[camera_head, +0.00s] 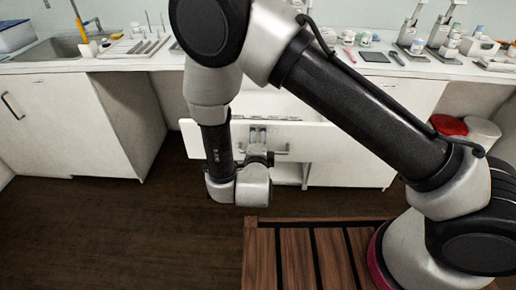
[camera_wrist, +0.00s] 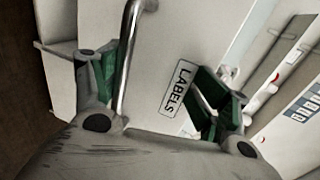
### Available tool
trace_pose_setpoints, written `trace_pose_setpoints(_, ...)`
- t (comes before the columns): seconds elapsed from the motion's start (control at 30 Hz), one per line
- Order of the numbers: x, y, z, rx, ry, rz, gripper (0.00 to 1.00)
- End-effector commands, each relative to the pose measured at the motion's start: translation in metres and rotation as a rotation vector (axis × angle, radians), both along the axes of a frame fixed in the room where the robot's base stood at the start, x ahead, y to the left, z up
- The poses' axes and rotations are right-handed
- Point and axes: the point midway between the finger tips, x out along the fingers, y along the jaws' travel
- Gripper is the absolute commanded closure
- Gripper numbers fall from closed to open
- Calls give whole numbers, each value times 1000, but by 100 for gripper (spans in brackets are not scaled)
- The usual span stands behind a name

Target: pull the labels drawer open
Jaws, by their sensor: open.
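The labels drawer (camera_head: 318,143) stands out from the white cabinet below the counter, with its inside partly showing behind the front panel. In the wrist view its white front (camera_wrist: 172,45) carries a "LABELS" plate (camera_wrist: 179,88). A metal bar handle (camera_wrist: 127,58) runs across that front; its end also shows in the head view (camera_head: 283,152). My gripper (camera_head: 258,138) is at the drawer front, by the handle. In the wrist view my gripper (camera_wrist: 155,88) is open, its green-padded fingers apart. The handle lies between them, nearer the left finger; contact cannot be told.
The counter above holds a sink (camera_head: 62,48), bottles and small tools. A left cabinet (camera_head: 75,122) stands beside an open gap. A red-lidded bin (camera_head: 448,125) is at the right. My arm hides part of the drawer. Dark floor (camera_head: 100,225) is clear at the left.

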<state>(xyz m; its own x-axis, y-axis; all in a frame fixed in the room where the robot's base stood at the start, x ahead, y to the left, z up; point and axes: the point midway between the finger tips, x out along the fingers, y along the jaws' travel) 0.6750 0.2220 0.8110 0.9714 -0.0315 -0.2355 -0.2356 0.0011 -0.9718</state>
Motion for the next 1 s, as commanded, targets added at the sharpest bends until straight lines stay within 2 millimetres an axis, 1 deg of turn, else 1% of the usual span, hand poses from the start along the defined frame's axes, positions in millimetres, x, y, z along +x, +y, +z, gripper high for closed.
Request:
trace_pose_setpoints(0.03, 4, 2, 26, 11, -39, -5, 36)
trace_pose_setpoints(0.07, 3, 1, 31, 11, -39, -6, 26)
trace_pose_setpoints(0.1, 3, 1, 39, 10, -38, -5, 19)
trace_pose_setpoints(0.23, 3, 1, 56, 6, -38, -5, 20)
trace_pose_setpoints(0.4, 2, 2, 66, 5, -38, -3, 20)
trace_pose_setpoints(0.47, 2, 2, 66, 4, -37, -2, 32)
trace_pose_setpoints(0.57, 2, 2, 65, 4, -34, -3, 63)
trace_pose_setpoints(0.6, 3, 2, 65, 4, -34, -3, 68)
trace_pose_setpoints(0.63, 3, 2, 64, 4, -33, -3, 65)
trace_pose_setpoints(0.67, 2, 2, 63, 4, -32, -2, 68)
trace_pose_setpoints(0.73, 0, -1, 54, -16, -23, 2, 68)
trace_pose_setpoints(0.77, -2, -3, 45, -32, -14, 4, 68)
trace_pose_setpoints(0.9, -14, -17, -4, -105, 14, 15, 68)
trace_pose_setpoints(1.0, -20, -25, -26, -89, 5, 12, 68)
